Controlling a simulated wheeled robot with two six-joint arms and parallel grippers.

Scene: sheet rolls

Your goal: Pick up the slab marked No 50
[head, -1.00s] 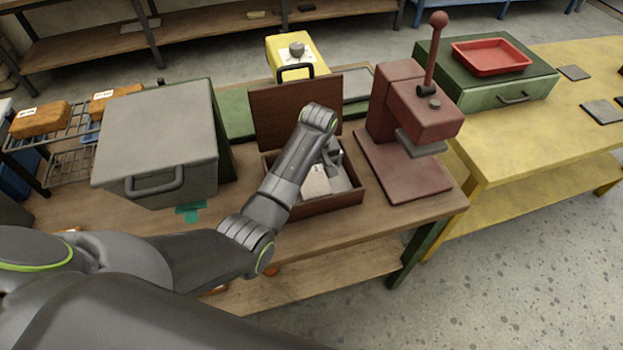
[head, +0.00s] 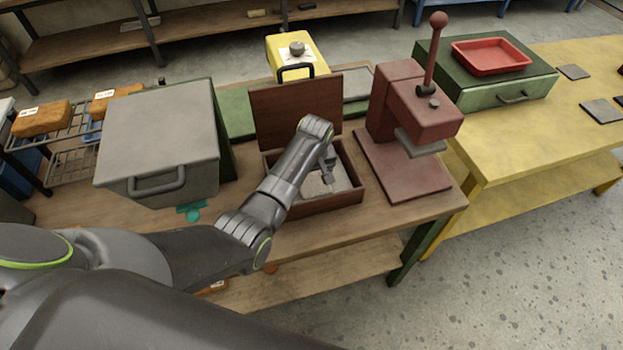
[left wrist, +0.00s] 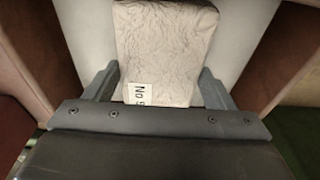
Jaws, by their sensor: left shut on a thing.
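A pale, creased slab (left wrist: 165,45) fills the middle of the left wrist view. Its white label reads "No" and part of a digit that looks like a 5; the rest is hidden by my gripper. My left gripper (left wrist: 160,82) has a finger on each side of the slab and is shut on it. In the head view my left gripper (head: 328,172) is inside the open brown wooden box (head: 318,208), and the slab there is mostly hidden by my arm. I cannot tell whether the slab touches the box floor. My right gripper is not in view.
The box's raised lid (head: 285,110) stands behind my gripper. A red press (head: 415,110) stands close on the right, and a grey case with a handle (head: 160,140) on the left. A yellow case (head: 296,55) is behind.

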